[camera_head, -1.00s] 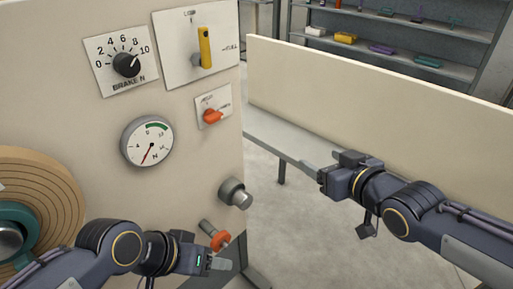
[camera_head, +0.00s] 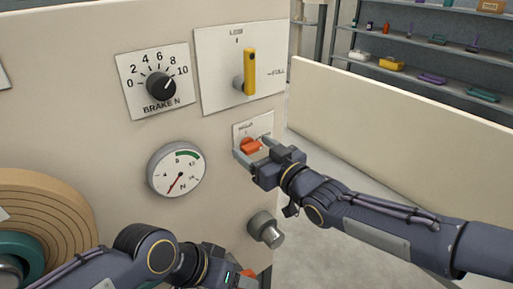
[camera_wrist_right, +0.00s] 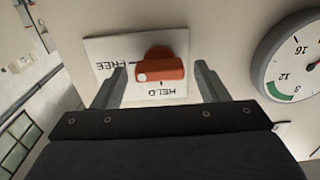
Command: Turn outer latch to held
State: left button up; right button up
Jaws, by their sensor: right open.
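The outer latch is an orange knob (camera_head: 250,145) on a white plate (camera_head: 266,128) marked HELD and FREE. In the right wrist view, the orange knob (camera_wrist_right: 160,66) lies across the plate (camera_wrist_right: 104,48), and the white dot on its end faces the FREE mark. My right gripper (camera_head: 255,151) is open at the knob, with one finger on each side. Gaps show between fingers and knob in the right wrist view. My left gripper (camera_head: 236,280) is at the bottom edge, partly cut off; its jaws are unclear.
The panel also carries a yellow lever (camera_head: 250,72), a brake dial (camera_head: 160,86), a round gauge (camera_head: 177,171) and a grey cylindrical knob (camera_head: 266,230) below the latch. A wound brown roll (camera_head: 45,205) is at left. A cream barrier (camera_head: 390,115) and shelves (camera_head: 430,60) stand at right.

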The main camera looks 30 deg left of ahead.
jog(key=c, duration=1)
jog(key=shift+f, duration=0.1)
